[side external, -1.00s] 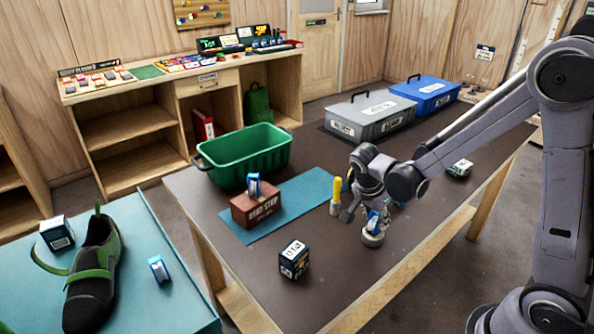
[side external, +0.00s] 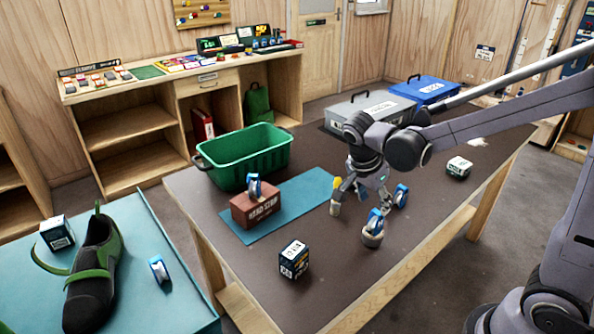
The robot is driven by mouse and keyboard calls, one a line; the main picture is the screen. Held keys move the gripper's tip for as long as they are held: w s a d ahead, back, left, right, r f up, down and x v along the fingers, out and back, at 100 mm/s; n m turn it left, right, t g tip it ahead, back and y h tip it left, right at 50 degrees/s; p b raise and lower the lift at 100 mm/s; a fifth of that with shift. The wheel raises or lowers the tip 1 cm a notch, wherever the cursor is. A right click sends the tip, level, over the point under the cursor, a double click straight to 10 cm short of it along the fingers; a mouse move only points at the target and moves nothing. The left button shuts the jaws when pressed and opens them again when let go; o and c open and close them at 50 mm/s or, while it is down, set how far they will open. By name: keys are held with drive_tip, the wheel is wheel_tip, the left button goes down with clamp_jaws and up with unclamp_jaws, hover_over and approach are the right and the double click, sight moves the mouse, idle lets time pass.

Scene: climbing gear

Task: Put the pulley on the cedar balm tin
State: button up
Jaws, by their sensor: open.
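A blue-and-white pulley (side external: 375,221) stands upright on top of a small round pale tin (side external: 372,239) near the front edge of the dark table. The tin's label is too small to read, so I cannot confirm it is cedar balm. My gripper (side external: 370,200) is open, just above and behind this pulley. The pulley appears free of the fingers, though they partly overlap in the picture. Similar pulleys stand right of my gripper (side external: 401,196), on a brown block (side external: 258,212), and on the left blue-green table (side external: 159,270).
A small pale upright item with a yellow top (side external: 336,196) stands close left of my gripper. A green crate (side external: 242,156) and a grey case (side external: 368,112) stand behind. The table's front right is clear.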

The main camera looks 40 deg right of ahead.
drive_tip(key=s+a+r+n+t+y, duration=0.4)
drive_tip(key=s+a+r+n+t, duration=0.1)
drive_tip(key=n, duration=1.3)
drive_tip(key=shift+s+a+r+t+y, duration=0.15)
drive_tip(key=shift+s+a+t+y, duration=0.25)
drive_tip(key=shift+s+t, duration=0.7)
